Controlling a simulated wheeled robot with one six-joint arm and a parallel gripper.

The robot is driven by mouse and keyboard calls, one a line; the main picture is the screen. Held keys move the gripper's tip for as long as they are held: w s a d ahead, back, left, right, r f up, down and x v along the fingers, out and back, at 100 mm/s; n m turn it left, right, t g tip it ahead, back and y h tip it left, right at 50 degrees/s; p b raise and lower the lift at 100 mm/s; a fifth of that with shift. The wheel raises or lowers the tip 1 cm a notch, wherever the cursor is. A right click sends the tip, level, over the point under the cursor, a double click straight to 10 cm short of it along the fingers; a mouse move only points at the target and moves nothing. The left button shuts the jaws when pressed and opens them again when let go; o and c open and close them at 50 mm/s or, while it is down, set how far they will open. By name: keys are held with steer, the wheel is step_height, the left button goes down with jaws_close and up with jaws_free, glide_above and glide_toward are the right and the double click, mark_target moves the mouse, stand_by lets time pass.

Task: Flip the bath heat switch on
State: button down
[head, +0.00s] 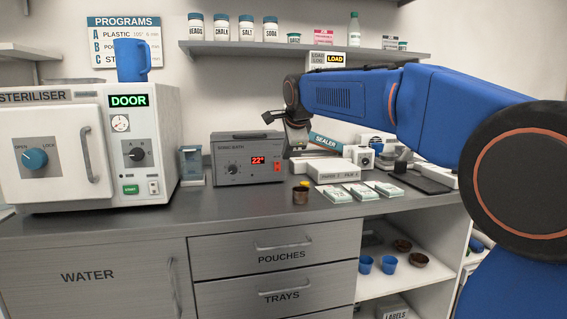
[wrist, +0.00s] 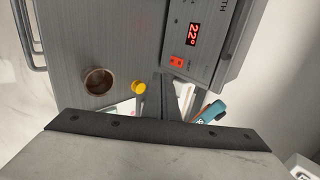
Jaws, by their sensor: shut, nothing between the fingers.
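The grey sonic bath (head: 225,170) stands on the counter, its front display (head: 258,160) reading 22° in red. Its small red-orange heat switch (head: 277,167) is at the front's right end. The switch (wrist: 177,61) also shows in the wrist view, below the display (wrist: 193,33); I cannot tell which way it is set. My gripper (head: 290,153) is shut and empty, at the right end of the bath. In the wrist view the closed fingers (wrist: 161,77) point toward the bath front, just below and left of the switch, with a small gap visible.
A brown cup (head: 300,196) and a yellow knob-like item (wrist: 139,87) are close to my fingers. Several white packs (head: 362,192) lie to the right. The steriliser (head: 160,105) stands left, and a shelf (head: 260,48) runs above.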

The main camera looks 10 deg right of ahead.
mark_target(278, 168)
steer(key=x, duration=0.9)
steer(key=shift+w+f, duration=0.1)
steer(key=w, duration=0.3)
steer(key=shift+f, duration=0.4)
steer(key=shift+w, duration=0.75)
steer(key=shift+w+f, duration=0.15)
steer(key=shift+r, duration=1.05)
steer(key=shift+f, duration=0.2)
